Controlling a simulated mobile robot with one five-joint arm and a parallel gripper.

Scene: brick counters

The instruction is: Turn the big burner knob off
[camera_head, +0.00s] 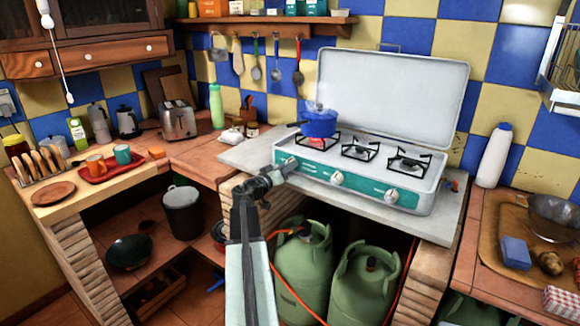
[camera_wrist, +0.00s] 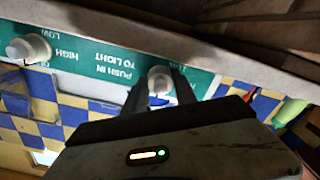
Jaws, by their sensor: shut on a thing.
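The white stove (camera_head: 432,199) has a green front panel with a row of white knobs and an open lid. Its left burner glows red under a blue pot (camera_head: 320,124) that gives off steam. My gripper (camera_head: 287,168) is at the left end of the panel, shut on the leftmost knob. In the wrist view, the white knob (camera_wrist: 160,77) sits between the dark fingers of my gripper (camera_wrist: 160,88). The fingers and arm hide part of the knob, so its exact turn is unclear. The middle knob (camera_head: 337,178) and right knob (camera_head: 391,196) are free.
Green gas bottles (camera_head: 303,262) with an orange hose stand below the counter. A toaster (camera_head: 178,120) and a green bottle (camera_head: 216,106) stand left of the stove. A white bottle (camera_head: 494,156) stands to its right. The space before the panel is clear.

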